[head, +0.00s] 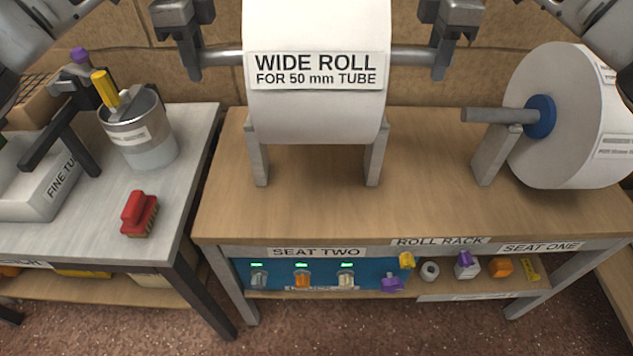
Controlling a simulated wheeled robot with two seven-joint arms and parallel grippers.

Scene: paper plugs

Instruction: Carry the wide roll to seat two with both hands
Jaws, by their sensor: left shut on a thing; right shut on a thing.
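The wide roll (315,115) is a large white roll labelled "WIDE ROLL FOR 50 mm TUBE", at the top centre of the head view. A grey bar (222,56) sticks out of both its ends. My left gripper (196,66) is shut on the bar's left end. My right gripper (440,66) is shut on its right end. Seat two is a pair of grey uprights (257,155) on the wooden bench, above the "SEAT TWO" label (316,252). The roll hangs level between and over them.
Another white roll (560,110) with a blue hub (541,117) stands at seat one on the right; its bar points left. Small plugs fill the bench's lower shelf (450,287). A grey table (100,215) at left holds a tin (150,140) and a red brush (140,212).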

